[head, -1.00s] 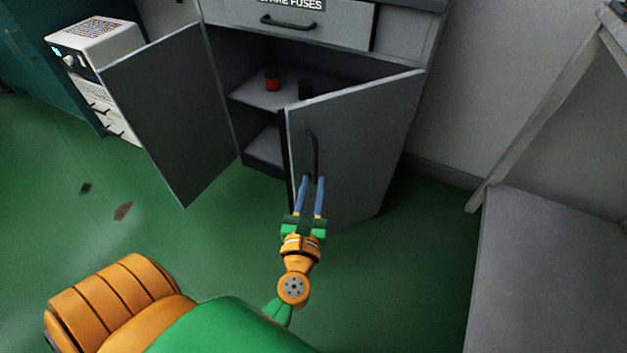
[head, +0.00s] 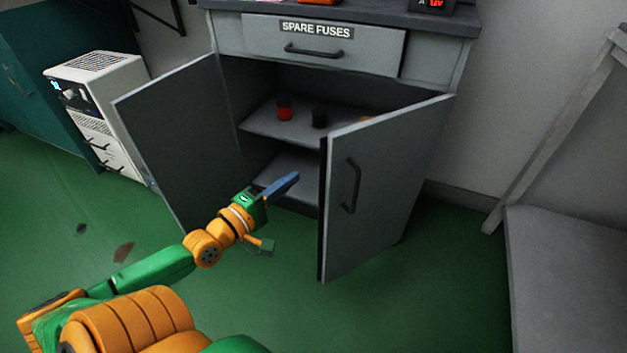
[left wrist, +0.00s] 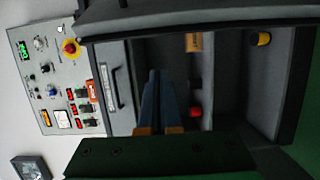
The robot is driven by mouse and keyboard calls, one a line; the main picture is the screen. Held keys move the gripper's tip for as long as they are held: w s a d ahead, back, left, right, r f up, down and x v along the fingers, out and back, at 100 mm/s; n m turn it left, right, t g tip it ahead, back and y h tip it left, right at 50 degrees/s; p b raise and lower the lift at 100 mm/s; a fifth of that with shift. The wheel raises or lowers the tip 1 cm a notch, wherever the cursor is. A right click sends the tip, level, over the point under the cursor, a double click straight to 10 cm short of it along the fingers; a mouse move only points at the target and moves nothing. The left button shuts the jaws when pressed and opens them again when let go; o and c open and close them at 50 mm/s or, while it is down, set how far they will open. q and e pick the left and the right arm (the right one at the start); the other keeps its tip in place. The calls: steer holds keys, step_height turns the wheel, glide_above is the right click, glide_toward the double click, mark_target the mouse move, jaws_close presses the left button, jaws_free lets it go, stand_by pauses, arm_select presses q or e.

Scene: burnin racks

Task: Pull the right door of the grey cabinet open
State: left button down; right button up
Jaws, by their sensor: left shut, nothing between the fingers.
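The grey cabinet (head: 428,68) stands ahead with both doors swung partly open. Its right door (head: 385,165) stands out towards me, with a dark vertical handle (head: 351,185) on its outer face. The left door (head: 170,140) also stands open. My left gripper (head: 292,178) is shut and empty, in front of the cabinet opening, left of the right door's free edge and apart from the handle. In the left wrist view the blue fingers (left wrist: 160,100) lie together, pointing towards the cabinet. My right gripper is not in view.
Inside on the shelf (head: 262,126) stand a red can (head: 284,110) and a black can (head: 319,118). A drawer labelled SPARE FUSES (head: 318,48) is above. A white unit (head: 100,115) stands left, a grey bench (head: 565,280) right.

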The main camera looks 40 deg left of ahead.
arm_select(q)
steer(key=w+d+p, duration=0.1)
steer(key=w+d, duration=0.3)
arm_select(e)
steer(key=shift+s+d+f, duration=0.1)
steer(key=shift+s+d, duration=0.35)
arm_select(q)
steer(key=shift+d+p, duration=0.1)
steer(key=shift+p, duration=0.25)
